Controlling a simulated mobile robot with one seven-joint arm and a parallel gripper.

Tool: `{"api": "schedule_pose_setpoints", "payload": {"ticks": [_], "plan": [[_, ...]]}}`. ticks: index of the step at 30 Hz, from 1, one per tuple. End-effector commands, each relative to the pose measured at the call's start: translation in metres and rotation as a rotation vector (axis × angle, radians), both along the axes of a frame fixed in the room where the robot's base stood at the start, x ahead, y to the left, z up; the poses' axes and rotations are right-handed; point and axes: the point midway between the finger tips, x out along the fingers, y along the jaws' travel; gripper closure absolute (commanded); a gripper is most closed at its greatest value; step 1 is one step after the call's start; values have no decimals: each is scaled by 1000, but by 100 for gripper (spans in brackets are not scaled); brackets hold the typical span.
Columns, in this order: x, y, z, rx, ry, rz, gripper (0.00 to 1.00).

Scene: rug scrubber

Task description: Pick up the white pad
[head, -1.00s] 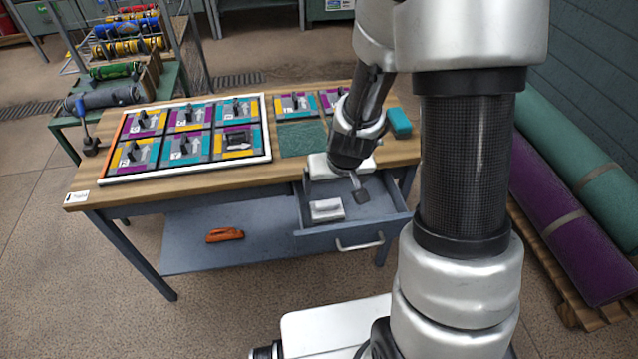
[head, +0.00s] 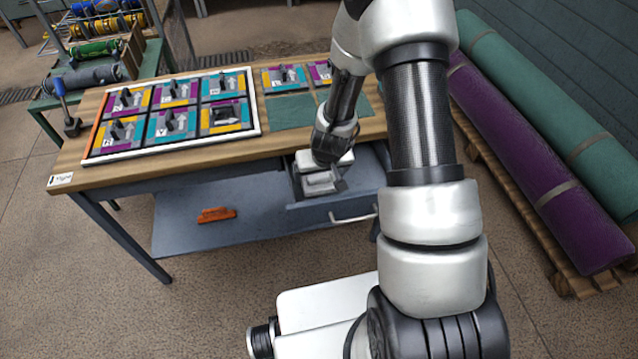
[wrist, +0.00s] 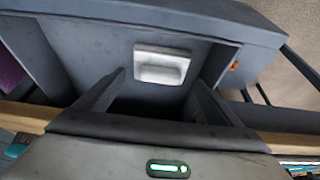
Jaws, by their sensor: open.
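The white pad (head: 319,188) lies in the open grey drawer (head: 357,206) under the workbench. In the wrist view the white pad (wrist: 162,66) is a pale block with a raised ridge, lying flat on the drawer floor. My gripper (head: 320,180) is open and empty, pointing down into the drawer over the pad, and partly hides it in the head view. In the wrist view my gripper (wrist: 159,80) has a finger on either side of the pad's line, with the pad ahead of the tips. Contact is not visible.
The drawer walls stand close around my gripper. The bench top (head: 75,165) carries a white-framed board of coloured tiles (head: 130,154). An orange brush (head: 216,214) lies on the lower shelf (head: 180,238). Teal (head: 540,110) and purple (head: 535,170) rolled rugs lie at the right.

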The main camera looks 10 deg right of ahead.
Motion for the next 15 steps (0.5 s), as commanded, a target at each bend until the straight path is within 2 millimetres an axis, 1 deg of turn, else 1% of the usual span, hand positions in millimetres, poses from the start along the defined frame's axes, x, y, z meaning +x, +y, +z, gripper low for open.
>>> {"api": "schedule_pose_setpoints", "payload": {"ticks": [1,3,6,14,15], "plan": [[2,0,-12,1,3,-2,12],[7,0,-21,1,2,-2,12],[11,0,-29,0,1,-2,12],[12,0,-31,0,0,-1,12],[12,0,-31,0,0,-1,16]]}}
